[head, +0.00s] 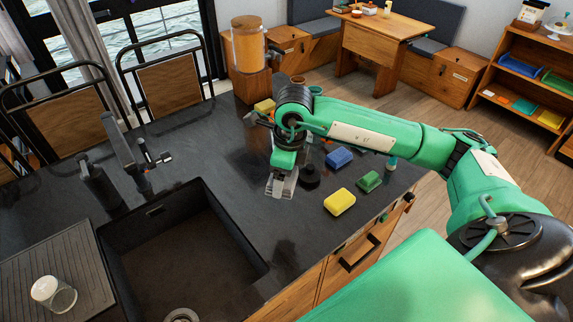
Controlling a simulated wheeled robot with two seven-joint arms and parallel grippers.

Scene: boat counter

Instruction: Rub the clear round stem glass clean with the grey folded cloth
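My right gripper (281,187) points down, low over the dark counter between the sink and the sponges. Grey shapes at its fingers are too small to tell apart, so I cannot tell whether it is open or holds something. I cannot make out the grey folded cloth. A clear round glass vessel (64,299) with a pale end lies or stands on the ribbed drainboard at the lower left, far from my gripper. I see no stem on it and cannot tell whether it is the stem glass. My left gripper is not in view.
A black sink (185,245) and tap (125,155) lie left of my gripper. A yellow sponge (340,202), green block (369,181), blue block (339,158) and black round object (310,178) are to its right. An orange-filled jar (248,44) stands behind.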

